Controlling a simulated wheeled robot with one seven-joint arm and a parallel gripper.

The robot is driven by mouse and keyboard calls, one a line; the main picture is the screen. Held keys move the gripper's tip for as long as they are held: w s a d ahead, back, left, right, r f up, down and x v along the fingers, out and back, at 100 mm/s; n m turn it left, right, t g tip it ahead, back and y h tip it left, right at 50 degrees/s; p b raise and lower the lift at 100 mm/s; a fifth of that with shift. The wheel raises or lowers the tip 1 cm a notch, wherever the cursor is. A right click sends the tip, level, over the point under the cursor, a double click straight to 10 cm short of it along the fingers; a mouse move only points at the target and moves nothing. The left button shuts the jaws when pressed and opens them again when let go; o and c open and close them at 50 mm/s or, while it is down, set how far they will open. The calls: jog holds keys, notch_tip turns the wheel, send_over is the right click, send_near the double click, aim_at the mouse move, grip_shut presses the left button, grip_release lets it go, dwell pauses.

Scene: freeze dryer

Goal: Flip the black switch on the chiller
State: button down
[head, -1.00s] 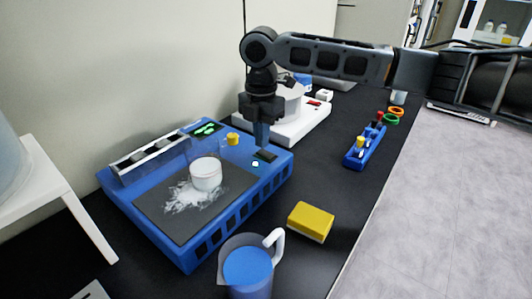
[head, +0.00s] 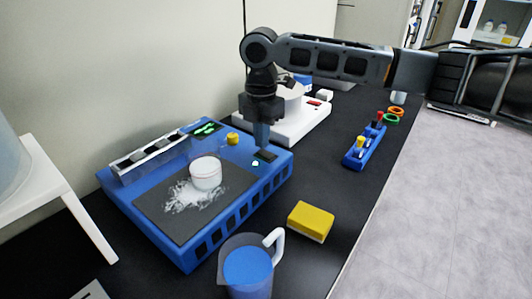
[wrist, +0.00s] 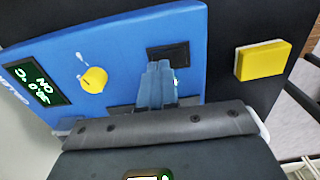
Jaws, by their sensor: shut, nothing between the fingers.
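The blue chiller (head: 218,227) stands on the black bench, and its blue top also shows in the wrist view (wrist: 130,45). The black switch (head: 266,155) is near the chiller's right corner; in the wrist view it is a dark rectangle (wrist: 168,54). My gripper (head: 262,146) points down with its blue fingers shut and empty, right at the switch. In the wrist view the fingertips (wrist: 160,66) overlap the switch's near edge; I cannot tell whether they touch it.
A white beaker (head: 206,173) stands amid white powder on the chiller's dark plate. A yellow sponge (head: 311,221) and a blue-filled pitcher (head: 247,270) are in front. A blue rack (head: 364,152) is to the right. A white device (head: 300,125) stands behind my gripper.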

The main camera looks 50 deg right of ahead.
jog(key=shift+f+b, duration=0.3)
jog(key=shift+f, duration=0.5)
dwell(0.4)
jog(key=shift+r+p, duration=3.2)
jog(key=shift+r, duration=0.35)
